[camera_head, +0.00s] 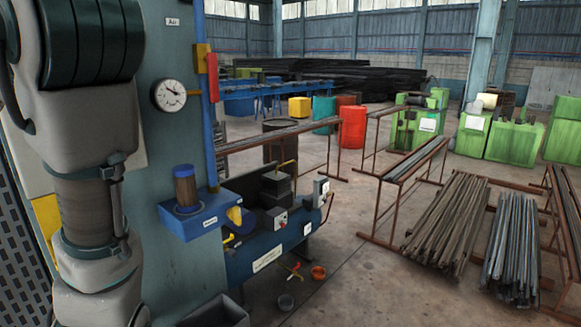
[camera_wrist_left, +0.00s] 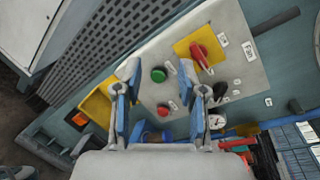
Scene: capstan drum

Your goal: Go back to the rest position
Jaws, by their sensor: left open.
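My left gripper (camera_wrist_left: 159,80) is open and empty in the left wrist view. Its two fingers stand apart in front of a grey control panel (camera_wrist_left: 225,38). A green button (camera_wrist_left: 159,75) shows between the fingers, with a red button (camera_wrist_left: 163,109) below it. A red lever switch (camera_wrist_left: 201,56) on a yellow plate sits up and right of the fingers. I cannot tell the exact gap between fingers and panel. My left arm (camera_head: 90,160) fills the left side of the head view, but its gripper is not visible there. My right gripper is in neither view.
A grey-green cabinet wall (camera_head: 150,50) with a pressure gauge (camera_head: 169,95) stands close beside my left arm. A blue shelf (camera_head: 200,222) with a brown cylinder (camera_head: 185,186) juts out from it. Metal bars (camera_head: 450,220) lie at the right. Open floor (camera_head: 350,285) shows between.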

